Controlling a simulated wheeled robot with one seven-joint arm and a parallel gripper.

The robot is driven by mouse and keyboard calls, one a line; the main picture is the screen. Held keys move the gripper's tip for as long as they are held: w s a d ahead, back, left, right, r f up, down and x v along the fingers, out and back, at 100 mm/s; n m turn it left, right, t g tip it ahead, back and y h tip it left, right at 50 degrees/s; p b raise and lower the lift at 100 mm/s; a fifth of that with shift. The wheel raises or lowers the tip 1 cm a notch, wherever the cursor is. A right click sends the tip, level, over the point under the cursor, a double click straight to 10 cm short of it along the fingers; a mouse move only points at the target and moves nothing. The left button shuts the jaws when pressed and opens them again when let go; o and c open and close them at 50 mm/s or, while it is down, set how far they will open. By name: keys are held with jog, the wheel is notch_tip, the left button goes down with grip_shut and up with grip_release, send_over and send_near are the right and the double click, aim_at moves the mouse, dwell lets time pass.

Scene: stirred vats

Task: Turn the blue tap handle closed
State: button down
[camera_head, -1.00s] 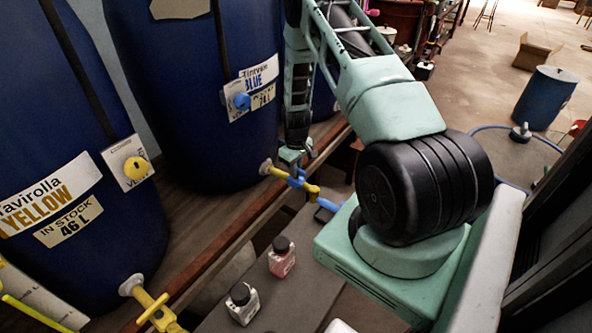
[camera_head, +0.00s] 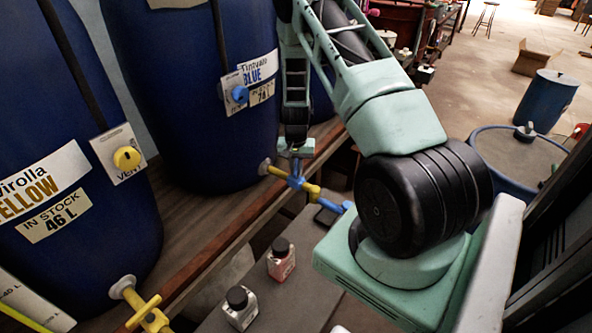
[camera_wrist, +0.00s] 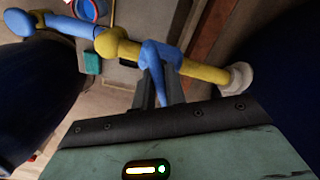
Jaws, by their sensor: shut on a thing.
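The blue tap handle (camera_head: 295,178) sits on a yellow pipe (camera_head: 277,171) that comes out of the blue vat (camera_head: 205,100) marked BLUE. In the wrist view the blue handle (camera_wrist: 158,58) crosses over the yellow pipe (camera_wrist: 200,70), which ends in a pale fitting at the vat. My gripper (camera_head: 296,160) reaches down onto the handle from above. In the wrist view the dark fingers (camera_wrist: 152,90) are closed around the handle's near part, which they partly hide. A blue spout (camera_head: 335,206) continues from the yellow elbow.
A yellow tap (camera_head: 148,312) stands on the YELLOW vat at lower left. Two small bottles, one pale (camera_head: 240,307) and one pink (camera_head: 281,262), stand on the grey surface below. A wooden rail (camera_head: 240,222) runs along the vats' front edge.

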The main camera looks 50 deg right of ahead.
aim_at(296, 166)
jog(key=m, duration=0.5)
jog(key=shift+m+b, duration=0.35)
jog(key=shift+m, duration=0.05)
dwell(0.4)
jog(key=c, duration=1.4)
grip_release()
jog(key=shift+c, duration=0.2)
jog(key=shift+r, duration=0.1)
notch_tip(296, 166, up, 17)
jog(key=b, duration=0.1)
jog(key=shift+r, duration=0.15)
